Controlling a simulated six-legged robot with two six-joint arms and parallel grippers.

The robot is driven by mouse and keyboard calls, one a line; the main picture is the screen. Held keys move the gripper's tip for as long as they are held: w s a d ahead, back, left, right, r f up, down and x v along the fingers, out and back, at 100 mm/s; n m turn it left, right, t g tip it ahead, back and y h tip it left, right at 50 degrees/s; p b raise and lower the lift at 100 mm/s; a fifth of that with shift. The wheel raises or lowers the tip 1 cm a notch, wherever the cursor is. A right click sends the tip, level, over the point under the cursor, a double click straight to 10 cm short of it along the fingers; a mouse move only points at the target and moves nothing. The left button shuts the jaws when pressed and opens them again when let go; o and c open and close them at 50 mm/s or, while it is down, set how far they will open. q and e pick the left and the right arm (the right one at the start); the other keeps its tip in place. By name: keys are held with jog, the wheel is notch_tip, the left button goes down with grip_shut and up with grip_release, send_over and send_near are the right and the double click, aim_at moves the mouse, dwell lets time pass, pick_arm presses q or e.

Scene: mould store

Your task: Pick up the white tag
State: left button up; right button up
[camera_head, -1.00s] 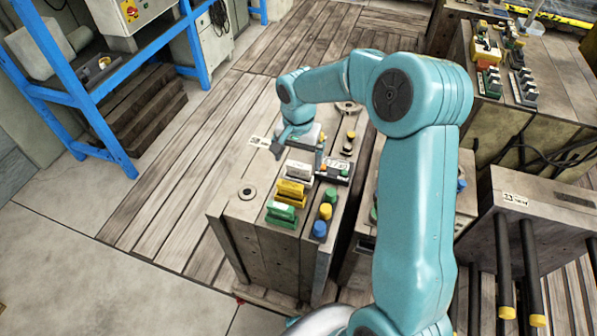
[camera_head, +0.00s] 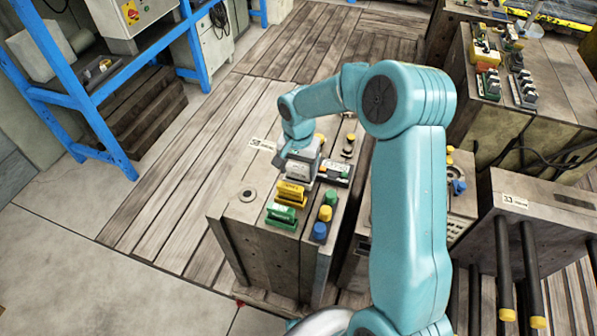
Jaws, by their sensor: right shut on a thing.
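The white tag (camera_head: 299,171) stands at the back of a short row of coloured tags on top of the steel mould block (camera_head: 232,212). My right gripper (camera_head: 298,165) has come down over the white tag from above and is shut on it. The gripper hides most of the tag, so I cannot tell whether the tag is clear of the block. The yellow tag (camera_head: 290,194) and the green tag (camera_head: 281,216) stand just in front. My left gripper is not in view.
Blue and yellow knobs (camera_head: 320,231) and a small black-and-white box (camera_head: 335,170) sit close to the right of the tags. Another mould block (camera_head: 520,207) with dark bars stands at the right. A blue rack (camera_head: 60,93) stands at the left. The wooden floor between is clear.

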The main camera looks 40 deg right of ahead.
aim_at(298, 167)
notch_tip(298, 167, up, 20)
jog(key=p, duration=0.2)
dwell(0.6)
